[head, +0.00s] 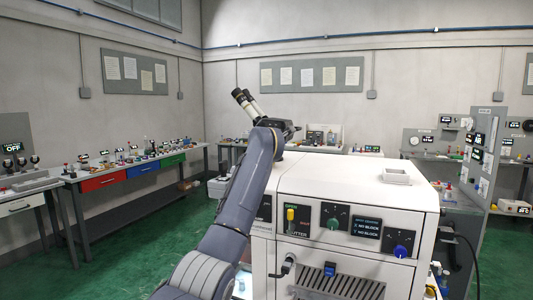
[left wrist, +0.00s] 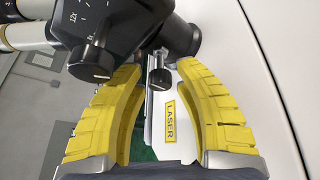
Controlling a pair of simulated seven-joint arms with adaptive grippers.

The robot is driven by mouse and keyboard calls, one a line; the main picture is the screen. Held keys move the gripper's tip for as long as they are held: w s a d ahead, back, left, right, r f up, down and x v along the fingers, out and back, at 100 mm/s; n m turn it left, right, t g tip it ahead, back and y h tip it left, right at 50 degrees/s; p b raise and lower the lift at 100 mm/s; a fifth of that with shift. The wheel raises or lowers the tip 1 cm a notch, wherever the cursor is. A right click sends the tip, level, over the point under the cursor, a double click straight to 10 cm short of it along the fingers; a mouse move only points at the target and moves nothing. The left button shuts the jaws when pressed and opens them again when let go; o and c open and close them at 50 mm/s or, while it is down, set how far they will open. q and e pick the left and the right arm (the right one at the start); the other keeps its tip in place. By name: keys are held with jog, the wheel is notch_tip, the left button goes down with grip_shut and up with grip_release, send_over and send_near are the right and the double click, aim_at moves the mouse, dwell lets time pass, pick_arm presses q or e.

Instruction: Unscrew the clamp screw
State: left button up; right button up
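A small dark screw with a grey knob (left wrist: 160,78), which looks like the clamp screw, hangs below the black microscope body in the left wrist view. My left gripper (left wrist: 158,88) is open. Its two yellow fingers stand on either side of the screw, with visible gaps and no clear contact. The microscope (head: 245,103) stands behind my left arm in the head view, its twin eyepieces tilted up to the left; the arm hides its lower part and the screw. My right gripper is in neither view.
A larger black dial knob (left wrist: 92,62) sits close to the upper finger area on the left. A white plate with a yellow LASER label (left wrist: 172,120) lies behind the fingers. The white machine (head: 340,185) with knobs and a switch fills the right foreground.

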pick_arm(q)
jog(key=shift+w, duration=0.3)
jog(key=shift+f, duration=0.1)
grip_shut()
